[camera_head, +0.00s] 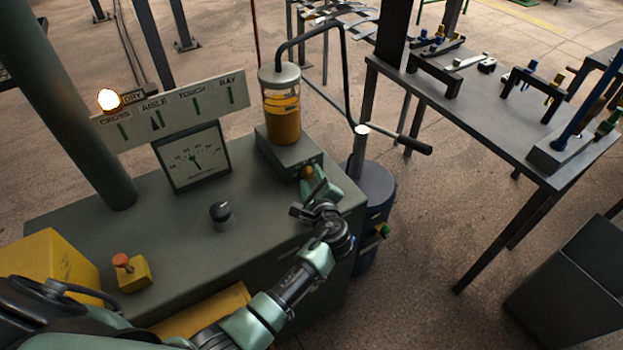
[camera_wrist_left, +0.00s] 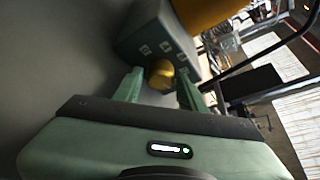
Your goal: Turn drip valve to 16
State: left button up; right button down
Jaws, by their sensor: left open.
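The drip valve is a small round yellow knob (camera_head: 307,171) on the front of a grey block (camera_head: 285,150). The block carries a glass cylinder (camera_head: 282,112) of amber liquid. My left gripper (camera_head: 317,186) is at the knob, its jaws open. In the left wrist view the knob (camera_wrist_left: 160,73) sits between the tips of my left gripper (camera_wrist_left: 158,84), with a finger on either side; contact cannot be told. Small pale marks (camera_wrist_left: 155,47) show on the block face above the knob, too small to read. My right gripper is out of view.
The block stands on a green-grey bench (camera_head: 175,215) with a dial gauge (camera_head: 192,157), a black knob (camera_head: 221,212) and an orange-topped yellow button box (camera_head: 133,273). A lever with a black grip (camera_head: 412,143) is to the right. A tool table (camera_head: 490,115) stands farther right.

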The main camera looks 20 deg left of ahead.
pick_arm(q)
jog(key=shift+c, duration=0.7)
jog(key=c, duration=0.5)
grip_shut()
jog(key=shift+r+m+p, duration=0.3)
jog(key=shift+p, duration=0.5)
jog(key=m+p, duration=0.1)
jog(key=p, duration=0.1)
jog(key=g+p, duration=0.1)
jog(key=p, duration=0.1)
jog(key=shift+w+d+r+m+y, duration=0.1)
jog(key=shift+r+m+y, duration=0.05)
jog(key=shift+m+y, duration=0.2)
jog(key=shift+m+g+y+p, duration=0.25)
jog(key=shift+m+g+p, duration=0.4)
jog(key=shift+p, duration=0.35)
jog(key=shift+f+m+g+p, duration=0.2)
jog(key=shift+m+g+p, duration=0.15)
jog(key=shift+m+p, duration=0.15)
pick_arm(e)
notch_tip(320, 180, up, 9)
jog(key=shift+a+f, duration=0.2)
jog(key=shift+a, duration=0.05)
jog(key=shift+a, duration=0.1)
